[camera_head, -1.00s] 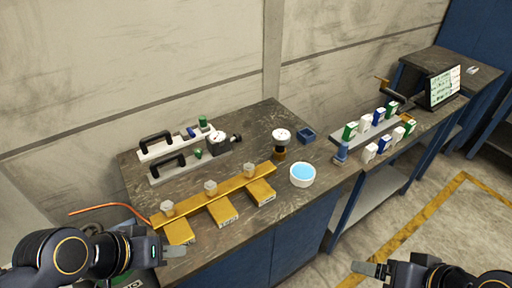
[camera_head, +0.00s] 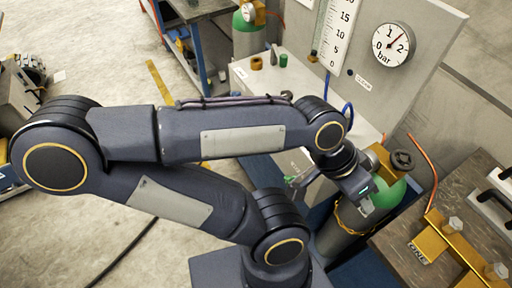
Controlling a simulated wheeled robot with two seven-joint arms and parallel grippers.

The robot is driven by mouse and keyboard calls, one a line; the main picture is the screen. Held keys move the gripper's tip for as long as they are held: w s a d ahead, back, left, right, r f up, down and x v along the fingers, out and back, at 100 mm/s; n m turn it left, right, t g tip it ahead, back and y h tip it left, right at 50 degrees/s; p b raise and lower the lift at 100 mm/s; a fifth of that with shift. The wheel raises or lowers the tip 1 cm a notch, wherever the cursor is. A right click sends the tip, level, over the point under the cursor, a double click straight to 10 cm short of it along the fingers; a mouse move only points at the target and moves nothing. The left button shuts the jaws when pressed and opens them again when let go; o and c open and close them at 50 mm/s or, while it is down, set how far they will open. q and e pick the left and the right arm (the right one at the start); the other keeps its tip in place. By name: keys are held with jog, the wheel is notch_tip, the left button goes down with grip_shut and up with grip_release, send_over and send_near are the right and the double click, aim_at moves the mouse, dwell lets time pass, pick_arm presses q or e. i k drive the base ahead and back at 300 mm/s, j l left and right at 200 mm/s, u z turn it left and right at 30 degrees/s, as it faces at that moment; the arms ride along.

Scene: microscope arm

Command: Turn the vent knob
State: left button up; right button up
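I cannot identify the vent knob with certainty. A black round handwheel (camera_head: 402,160) sits on the brass valve of a green-topped gas cylinder (camera_head: 388,196) right of centre. My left gripper (camera_head: 367,204) is in front of this cylinder's green shoulder, below and left of the handwheel. Its fingers are small and partly hidden, so I cannot tell whether they are open or touching anything. A grey panel (camera_head: 432,50) behind bears a round bar gauge (camera_head: 393,45), a small dark blue dot and an unreadable label. My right gripper is out of view.
A bench with a brass bracket (camera_head: 436,236) stands at the right. An orange tube (camera_head: 424,160) curves beside the cylinder. A white bench top holds a brass ring (camera_head: 256,63) and a green piece (camera_head: 283,60). A second cylinder (camera_head: 247,38) stands behind.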

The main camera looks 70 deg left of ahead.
aim_at(287, 179)
jog(key=u, duration=1.95)
jog(key=k+j, duration=0.05)
